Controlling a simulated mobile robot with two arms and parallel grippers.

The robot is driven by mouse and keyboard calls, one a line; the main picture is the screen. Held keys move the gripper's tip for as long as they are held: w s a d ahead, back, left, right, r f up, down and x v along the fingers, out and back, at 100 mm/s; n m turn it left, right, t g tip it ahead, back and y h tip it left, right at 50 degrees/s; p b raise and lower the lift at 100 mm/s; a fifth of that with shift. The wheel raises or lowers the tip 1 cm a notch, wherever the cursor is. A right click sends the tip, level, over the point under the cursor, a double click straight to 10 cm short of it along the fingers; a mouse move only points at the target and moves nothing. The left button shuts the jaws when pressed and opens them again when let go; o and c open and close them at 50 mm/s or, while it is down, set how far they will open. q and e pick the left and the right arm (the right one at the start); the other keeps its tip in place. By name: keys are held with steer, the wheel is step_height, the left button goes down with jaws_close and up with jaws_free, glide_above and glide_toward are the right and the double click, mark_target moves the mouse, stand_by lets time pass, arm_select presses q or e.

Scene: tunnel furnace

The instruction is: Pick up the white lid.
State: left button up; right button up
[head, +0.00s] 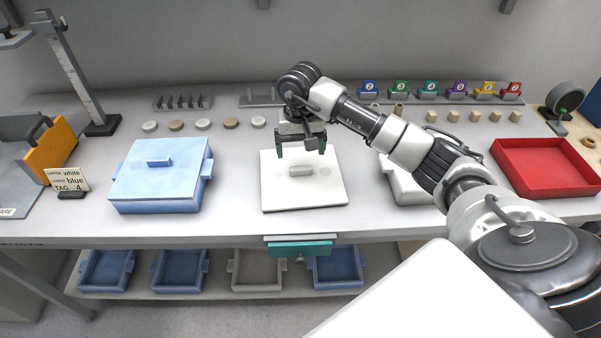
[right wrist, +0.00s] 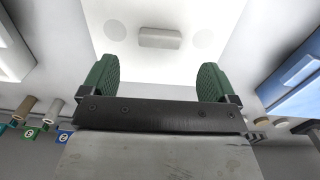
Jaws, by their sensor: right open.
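The white lid (head: 279,192) lies flat on the bench in the middle of the head view. It is a square plate with a small raised grip (head: 301,170) at its centre. My right gripper (head: 300,150) is open and empty, above the far part of the lid with its green fingertips pointing down. In the right wrist view the lid (right wrist: 120,62) fills the upper middle, and its grip (right wrist: 160,38) lies beyond the two parted fingers. My left gripper does not show.
A blue lidded box (head: 155,195) stands left of the lid. A white box (head: 405,190) stands to the right, partly hidden by my arm. A red tray (head: 545,165) is at far right. Discs, blocks and numbered holders line the back. A sign (head: 70,180) stands at left.

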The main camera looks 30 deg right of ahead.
mark_target(301, 167)
steer(key=f, duration=0.1)
steer(key=f+p, duration=0.1)
steer(key=f, duration=0.2)
steer(key=shift+s+a+f+p, duration=0.1)
steer(key=shift+s+f+p, duration=0.15)
steer(key=shift+f+p, duration=0.15)
steer(key=shift+f, duration=0.5)
steer(key=shift+w, duration=0.1)
steer(key=c, duration=1.3)
steer(key=shift+r, duration=0.15)
steer(key=shift+c, duration=0.2)
